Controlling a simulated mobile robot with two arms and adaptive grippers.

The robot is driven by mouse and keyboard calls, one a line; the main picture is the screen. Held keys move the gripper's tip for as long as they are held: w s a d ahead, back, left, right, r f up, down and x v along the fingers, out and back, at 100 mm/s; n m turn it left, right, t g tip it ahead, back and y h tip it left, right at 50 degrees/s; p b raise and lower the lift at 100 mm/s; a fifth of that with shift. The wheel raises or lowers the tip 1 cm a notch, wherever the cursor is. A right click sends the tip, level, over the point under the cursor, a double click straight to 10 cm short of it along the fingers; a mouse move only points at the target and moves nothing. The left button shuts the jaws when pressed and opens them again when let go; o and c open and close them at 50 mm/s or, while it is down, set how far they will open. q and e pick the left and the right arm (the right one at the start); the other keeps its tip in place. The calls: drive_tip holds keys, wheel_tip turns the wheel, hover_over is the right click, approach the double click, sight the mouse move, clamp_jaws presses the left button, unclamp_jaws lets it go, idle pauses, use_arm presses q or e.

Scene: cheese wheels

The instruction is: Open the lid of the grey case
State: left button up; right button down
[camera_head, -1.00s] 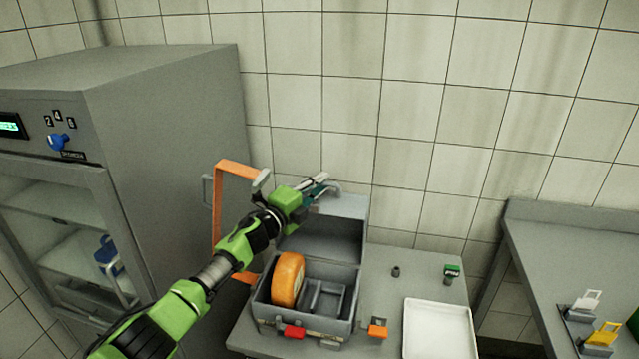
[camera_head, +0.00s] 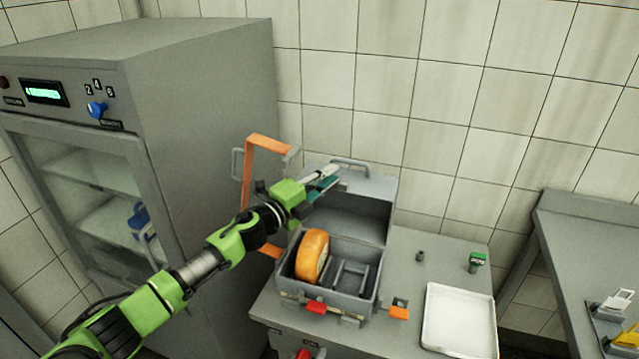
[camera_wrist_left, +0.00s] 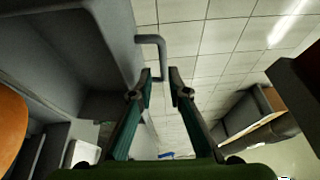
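The grey case (camera_head: 352,303) stands on a grey table with its lid (camera_head: 362,212) raised at the back, so its inside shows. A handle (camera_head: 352,161) sits on the lid's top edge, and it shows beyond the fingers in the left wrist view (camera_wrist_left: 163,52). An orange cheese wheel (camera_head: 312,256) stands on edge in the left part of the case. My left gripper (camera_head: 328,177) is at the lid's upper left, its fingers apart with nothing between them in the left wrist view (camera_wrist_left: 161,80). My right gripper is out of view.
A grey cabinet (camera_head: 205,130) with a glass door stands at the left. An orange frame (camera_head: 248,185) is behind my left arm. A white tray (camera_head: 458,318), a green-topped item (camera_head: 477,261) and a small dark cylinder (camera_head: 420,256) are right of the case. Another grey table (camera_head: 575,235) is at the right.

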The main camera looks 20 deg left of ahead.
use_arm(q)
drive_tip(key=v, duration=0.3)
drive_tip(key=shift+s, duration=0.25)
